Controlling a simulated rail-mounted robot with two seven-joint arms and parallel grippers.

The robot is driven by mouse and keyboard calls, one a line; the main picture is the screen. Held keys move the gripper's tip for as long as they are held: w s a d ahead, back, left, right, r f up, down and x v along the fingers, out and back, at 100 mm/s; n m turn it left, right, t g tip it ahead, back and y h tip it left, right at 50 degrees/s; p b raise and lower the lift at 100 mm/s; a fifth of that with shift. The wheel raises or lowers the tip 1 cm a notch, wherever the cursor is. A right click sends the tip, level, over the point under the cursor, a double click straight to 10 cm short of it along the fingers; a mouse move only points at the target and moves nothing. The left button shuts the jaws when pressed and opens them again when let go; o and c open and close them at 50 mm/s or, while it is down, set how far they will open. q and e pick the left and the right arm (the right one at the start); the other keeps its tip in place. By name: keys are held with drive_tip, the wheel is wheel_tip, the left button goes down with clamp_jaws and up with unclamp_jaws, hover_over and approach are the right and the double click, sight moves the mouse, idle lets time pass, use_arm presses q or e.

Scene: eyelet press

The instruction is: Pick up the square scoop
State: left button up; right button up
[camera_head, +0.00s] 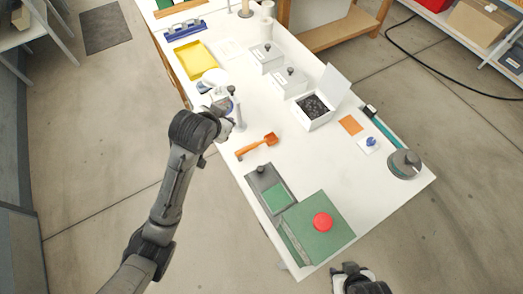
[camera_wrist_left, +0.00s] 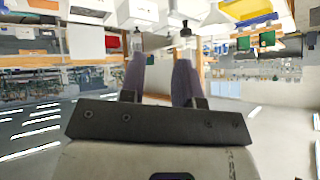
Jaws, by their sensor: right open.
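An orange scoop (camera_head: 258,146) with a squarish head lies on the white table in the head view, its handle pointing left and its head to the right. My left arm reaches over the table's left edge, its gripper end (camera_head: 220,102) up and left of the scoop. In the left wrist view the two purple fingers of my left gripper (camera_wrist_left: 160,72) stand apart with nothing between them. The scoop cannot be made out there. My right gripper (camera_head: 351,269) is open and empty at the bottom, off the table's near edge, far from the scoop.
A green press base (camera_head: 335,241) with a red button (camera_head: 322,222) and a grey-green tray (camera_head: 259,181) are nearer than the scoop. An open white box (camera_head: 323,121) of dark pieces stands to the right. A yellow tray (camera_head: 184,56) lies farther back. Table around the scoop is clear.

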sight(247, 148)
use_arm(q)
drive_tip(key=w+d+f+m+g, duration=0.1)
drive_tip(key=f+m, duration=0.1)
drive_tip(key=f, duration=0.6)
drive_tip(key=w+d+f+m+g+b, duration=0.1)
drive_tip(key=w+d+f+m, duration=0.1)
drive_tip(key=f, duration=0.6)
drive_tip(key=w+d+f+m+g+b, duration=0.1)
drive_tip(key=w+d+f+g, duration=0.1)
drive_tip(key=f, duration=0.6)
drive_tip(key=shift+d+f+m+h, duration=0.1)
drive_tip(key=shift+f+m+h, duration=0.2)
drive_tip(key=shift+m, duration=0.1)
drive_tip(key=shift+r, duration=0.1)
drive_tip(key=shift+c, duration=0.6)
clamp_jaws()
drive_tip(key=shift+r, duration=0.1)
